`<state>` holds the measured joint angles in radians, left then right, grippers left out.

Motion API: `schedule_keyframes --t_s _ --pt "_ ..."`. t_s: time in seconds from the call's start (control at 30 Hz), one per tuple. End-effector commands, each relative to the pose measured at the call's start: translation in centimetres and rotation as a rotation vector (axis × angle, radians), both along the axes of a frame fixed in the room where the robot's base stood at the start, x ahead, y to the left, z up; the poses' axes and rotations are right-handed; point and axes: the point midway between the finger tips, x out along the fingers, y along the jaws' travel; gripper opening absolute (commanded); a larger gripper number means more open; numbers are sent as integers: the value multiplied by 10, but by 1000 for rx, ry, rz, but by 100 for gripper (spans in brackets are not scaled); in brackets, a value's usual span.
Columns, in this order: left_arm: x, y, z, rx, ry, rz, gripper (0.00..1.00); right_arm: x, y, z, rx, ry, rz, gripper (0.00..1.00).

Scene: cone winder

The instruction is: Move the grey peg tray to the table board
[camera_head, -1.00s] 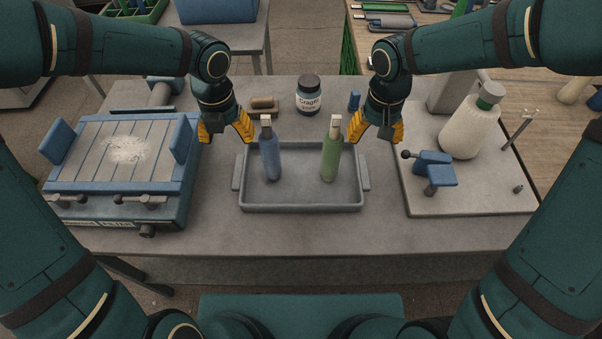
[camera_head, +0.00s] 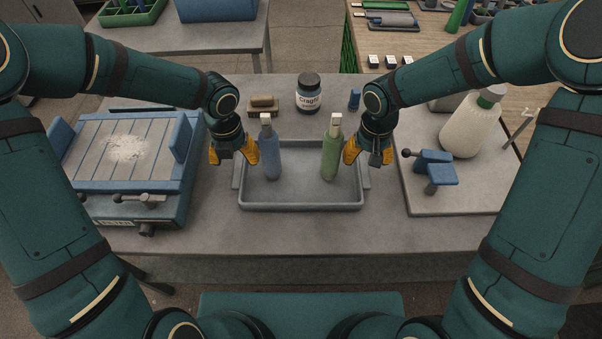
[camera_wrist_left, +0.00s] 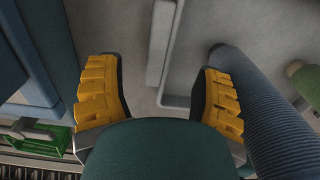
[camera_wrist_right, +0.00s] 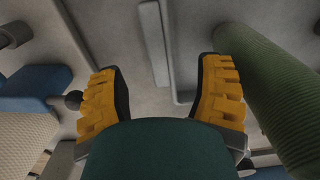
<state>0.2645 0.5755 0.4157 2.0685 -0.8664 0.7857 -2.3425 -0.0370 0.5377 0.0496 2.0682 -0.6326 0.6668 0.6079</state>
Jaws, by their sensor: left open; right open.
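The grey tray (camera_head: 300,207) sits on the grey table, with a blue yarn-wound peg (camera_head: 270,155) and a green one (camera_head: 331,155) upright in it. My left gripper (camera_head: 234,160) is open, above the tray's left handle. In the left wrist view the handle (camera_wrist_left: 155,55) lies between the open fingers (camera_wrist_left: 160,95), below and apart from them. My right gripper (camera_head: 368,160) is open above the right handle, which is partly hidden. The right wrist view shows that handle (camera_wrist_right: 152,42) between the open fingers (camera_wrist_right: 160,95). Both grippers are empty.
A pale grey board (camera_head: 465,203) at right carries a blue clamp (camera_head: 432,168) and a white bottle (camera_head: 470,128). A blue-framed slatted fixture (camera_head: 125,160) stands left. A labelled jar (camera_head: 309,92) and a brush (camera_head: 263,104) stand behind the tray. The table front (camera_head: 300,235) is clear.

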Motion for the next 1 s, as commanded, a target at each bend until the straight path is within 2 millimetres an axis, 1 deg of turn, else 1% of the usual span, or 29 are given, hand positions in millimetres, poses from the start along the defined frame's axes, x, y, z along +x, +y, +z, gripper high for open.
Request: schedule_keyframes --t_s 0.03,0.1,0.3,0.5,0.77,0.8,0.87,0.9,0.97,1.0 --pt "0 -1 -10 0 3 -3 66 0 0 -10 0 4 0 66" --pt "0 0 -21 0 2 -2 66 0 0 -21 -1 3 0 66" --pt "0 0 -44 0 1 -2 66 0 0 -45 -1 2 -1 66" --pt "0 0 -53 -1 -2 -1 66 0 0 -53 0 0 -1 66" --pt "0 0 -53 0 -2 -1 66 0 0 -53 0 -1 -1 66" --pt "0 0 -53 0 -2 -1 61 0 0 -53 0 -1 -1 61" --pt "0 0 -53 0 -2 -1 40 0 0 -53 0 -1 -1 40" --pt "0 0 -53 0 -2 -1 26 0 0 -53 0 -1 -1 26" --pt "0 0 -53 0 -2 -1 5 0 0 -53 0 -1 -1 5" --pt "0 0 -53 0 -2 -1 0 0 0 -53 0 -1 -1 0"
